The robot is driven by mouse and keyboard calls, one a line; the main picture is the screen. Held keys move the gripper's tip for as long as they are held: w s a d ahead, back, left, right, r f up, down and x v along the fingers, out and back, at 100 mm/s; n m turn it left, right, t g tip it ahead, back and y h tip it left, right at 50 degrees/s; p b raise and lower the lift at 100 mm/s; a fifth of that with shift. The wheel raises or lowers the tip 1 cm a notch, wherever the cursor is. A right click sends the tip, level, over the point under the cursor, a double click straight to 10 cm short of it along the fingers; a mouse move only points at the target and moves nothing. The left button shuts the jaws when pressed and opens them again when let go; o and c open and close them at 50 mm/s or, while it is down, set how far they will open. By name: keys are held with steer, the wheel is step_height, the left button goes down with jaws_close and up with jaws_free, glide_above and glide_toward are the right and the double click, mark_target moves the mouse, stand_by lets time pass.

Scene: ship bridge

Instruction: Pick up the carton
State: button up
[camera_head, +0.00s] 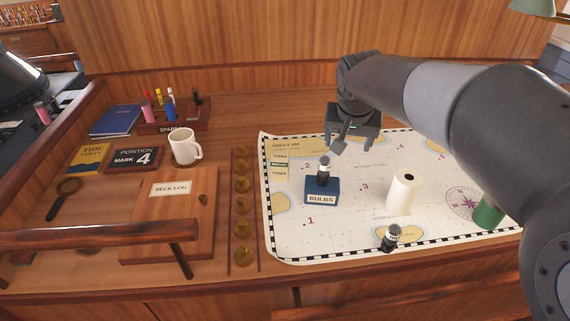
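The carton (322,191) is a small dark blue box with a white label reading BULBS. It sits on the chart, left of the chart's middle.
The chart (340,240) also bears a white roll (402,192), a second black cylinder (390,238) near the front edge and a green cylinder (488,214) partly behind my arm. Left are brass knobs (242,203), a white mug (184,147) and the deck log (170,215).

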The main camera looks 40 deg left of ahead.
steer(key=n, duration=0.1)
glide_above(281, 157)
steer(key=s+d, duration=0.2)
step_height(281, 157, down, 6)
steer(key=shift+g, duration=0.3)
steer(key=x, duration=0.5)
steer(key=shift+a+f, duration=0.25)
steer(key=shift+a, duration=0.1)
steer(key=x, duration=0.5)
steer(key=shift+s+a+f, duration=0.15)
steer(key=shift+s+a, duration=0.05)
steer(key=shift+a, duration=0.05)
steer(key=shift+y, duration=0.3)
steer(key=c, duration=1.1)
